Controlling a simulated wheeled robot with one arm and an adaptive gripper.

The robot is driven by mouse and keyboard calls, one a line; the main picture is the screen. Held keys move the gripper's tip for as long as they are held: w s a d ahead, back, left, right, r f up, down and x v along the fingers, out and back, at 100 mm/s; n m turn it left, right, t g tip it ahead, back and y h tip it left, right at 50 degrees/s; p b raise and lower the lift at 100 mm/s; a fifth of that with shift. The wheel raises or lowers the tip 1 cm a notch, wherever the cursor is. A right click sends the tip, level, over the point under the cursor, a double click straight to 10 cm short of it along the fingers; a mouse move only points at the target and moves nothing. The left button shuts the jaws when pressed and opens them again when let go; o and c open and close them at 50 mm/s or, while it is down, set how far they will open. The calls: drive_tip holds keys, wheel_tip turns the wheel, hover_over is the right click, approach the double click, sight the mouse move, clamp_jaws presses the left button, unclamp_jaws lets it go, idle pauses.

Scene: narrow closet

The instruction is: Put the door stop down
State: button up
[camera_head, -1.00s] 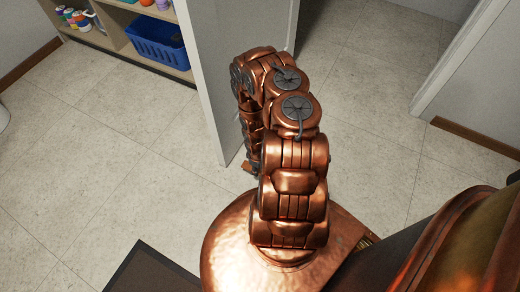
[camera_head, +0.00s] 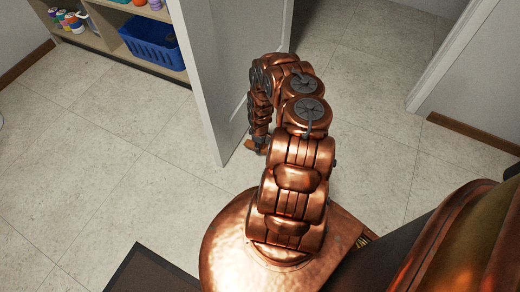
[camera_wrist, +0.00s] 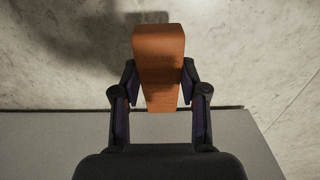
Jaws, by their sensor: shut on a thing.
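The door stop (camera_wrist: 158,55) is an orange-brown wedge, seen in the wrist view between the two dark fingers of my gripper (camera_wrist: 159,78). The fingers press on its sides, and its broad end points away from me. In the head view my gripper (camera_head: 257,146) is low beside the free edge of the white door (camera_head: 205,75), and only a small bit of the door stop shows there. The wrist view shows the floor beyond the wedge and a dark shadow to its upper left. I cannot tell whether the wedge touches the floor.
A grey panel (camera_wrist: 60,145), likely the door, fills the lower wrist view close to my gripper. A shelf with a blue basket (camera_head: 150,42) and several bottles stands behind the door. A dark mat (camera_head: 150,272) lies in front. The tiled floor (camera_head: 110,170) at left is clear.

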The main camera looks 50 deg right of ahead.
drive_tip(key=shift+a+f+b, duration=0.1)
drive_tip(key=shift+f+b, duration=0.85)
drive_tip(key=shift+f, duration=0.75)
drive_tip(key=shift+f, duration=0.15)
drive_tip(key=o, duration=1)
drive_tip(key=shift+c, duration=0.2)
wheel_tip(320, 180, up, 12)
drive_tip(key=p, duration=0.7)
drive_tip(key=shift+r+p, duration=0.2)
drive_tip(key=shift+p, duration=0.1)
drive_tip(key=shift+s, duration=0.1)
